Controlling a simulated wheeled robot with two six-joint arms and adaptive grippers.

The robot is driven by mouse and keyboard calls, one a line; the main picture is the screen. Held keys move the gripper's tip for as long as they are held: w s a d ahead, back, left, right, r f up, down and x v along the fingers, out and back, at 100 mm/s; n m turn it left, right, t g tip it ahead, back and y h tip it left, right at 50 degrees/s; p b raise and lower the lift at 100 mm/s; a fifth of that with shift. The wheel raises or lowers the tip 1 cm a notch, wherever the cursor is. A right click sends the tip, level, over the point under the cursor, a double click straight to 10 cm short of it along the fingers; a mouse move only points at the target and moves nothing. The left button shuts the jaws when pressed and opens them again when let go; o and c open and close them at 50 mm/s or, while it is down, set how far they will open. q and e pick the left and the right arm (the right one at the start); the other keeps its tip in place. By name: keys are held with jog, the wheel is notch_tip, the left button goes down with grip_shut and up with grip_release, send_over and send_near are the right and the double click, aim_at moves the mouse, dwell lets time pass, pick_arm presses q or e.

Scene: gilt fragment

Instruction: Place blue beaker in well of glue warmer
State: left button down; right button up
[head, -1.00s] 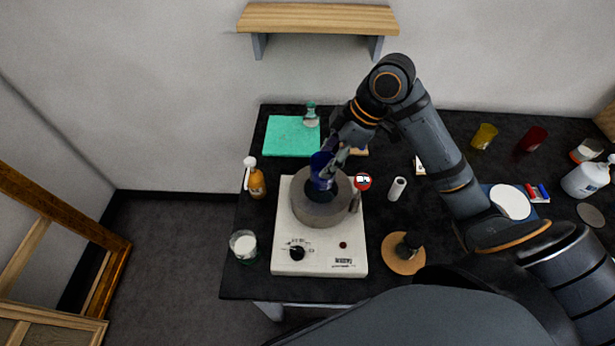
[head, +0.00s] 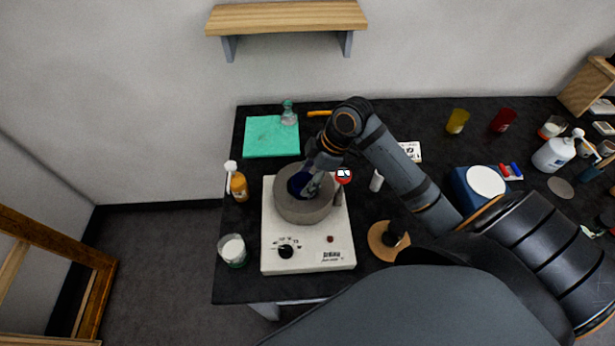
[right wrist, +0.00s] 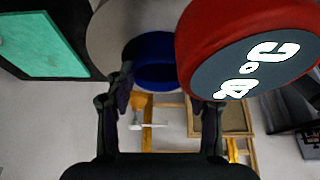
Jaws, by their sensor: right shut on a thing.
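The glue warmer is a white box (head: 308,258) with a knob and a round grey pot (head: 305,214) on top. The blue beaker (head: 297,183) is lowered into the pot's well, with its upper part showing inside the rim. My right gripper (head: 308,187) reaches down over the well and is shut on the beaker. My left gripper is not in view.
A red-rimmed dial (head: 343,175) stands close by the pot's right side; it looms large in the right wrist view (right wrist: 250,55). An orange bottle (head: 238,186) and a glass jar (head: 233,251) stand left of the warmer. A green mat (head: 270,138) lies behind.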

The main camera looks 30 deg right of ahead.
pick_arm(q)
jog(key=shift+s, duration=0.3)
pick_arm(e)
jog(key=shift+f, duration=0.25)
jog(key=shift+f, duration=0.1)
jog(key=o, duration=1.6)
jog(key=shift+c, duration=0.2)
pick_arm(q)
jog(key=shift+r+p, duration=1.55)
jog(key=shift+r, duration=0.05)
pick_arm(e)
jog(key=v, duration=1.2)
jog(key=shift+r, duration=0.2)
